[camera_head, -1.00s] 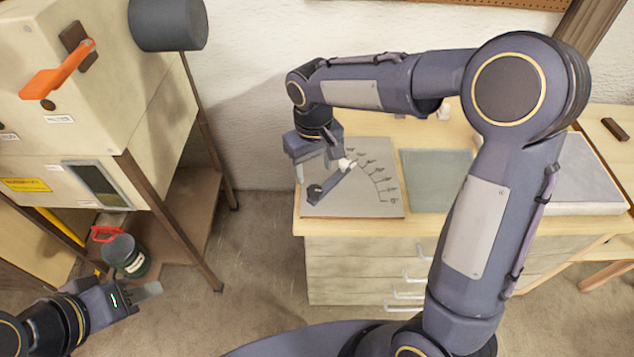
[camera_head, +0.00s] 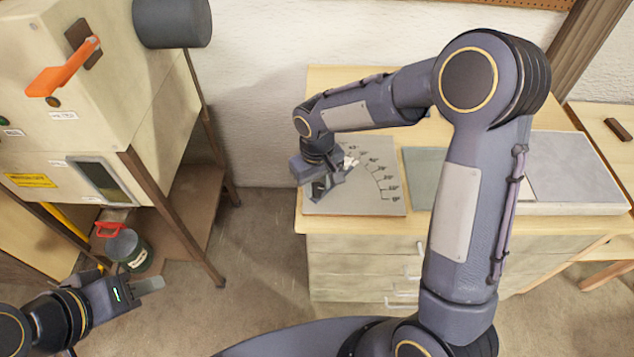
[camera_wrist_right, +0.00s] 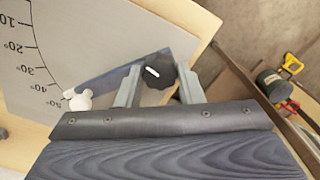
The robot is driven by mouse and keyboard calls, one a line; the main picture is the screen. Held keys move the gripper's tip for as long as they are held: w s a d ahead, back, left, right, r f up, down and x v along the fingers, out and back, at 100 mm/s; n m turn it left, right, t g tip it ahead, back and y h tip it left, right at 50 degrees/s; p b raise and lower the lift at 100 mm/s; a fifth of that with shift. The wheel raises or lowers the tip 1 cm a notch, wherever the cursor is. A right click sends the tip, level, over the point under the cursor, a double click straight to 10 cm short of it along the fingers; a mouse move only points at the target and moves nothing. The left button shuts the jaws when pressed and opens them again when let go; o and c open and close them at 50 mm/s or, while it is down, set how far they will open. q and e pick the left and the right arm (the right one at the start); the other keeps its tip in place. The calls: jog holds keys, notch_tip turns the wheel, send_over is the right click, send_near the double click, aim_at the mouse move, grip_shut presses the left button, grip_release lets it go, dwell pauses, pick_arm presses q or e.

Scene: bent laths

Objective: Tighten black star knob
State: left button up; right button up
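The black star knob (camera_wrist_right: 157,70) sits at the end of a flat blue-grey arm (camera_wrist_right: 110,80) on the angle board (camera_wrist_right: 65,35) in the right wrist view. The two fingers of my right gripper (camera_wrist_right: 160,72) stand apart on either side of the knob; whether they touch it is not clear. In the head view my right gripper (camera_head: 322,188) is low over the left part of the board (camera_head: 375,205) and hides the knob. A white knob (camera_wrist_right: 80,100) lies near the 50° mark. My left gripper (camera_head: 150,285) is at lower left, away from the bench; its opening is unclear.
The board lies on a wooden bench (camera_head: 320,82) with drawers, beside a grey-green plate (camera_head: 424,165) and a pale grey slab (camera_head: 575,170). A cream machine with an orange lever (camera_head: 62,70) stands left. A dark canister (camera_head: 128,250) is under it.

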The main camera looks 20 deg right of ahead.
jog(key=c, duration=0.4)
jog(key=shift+c, duration=0.2)
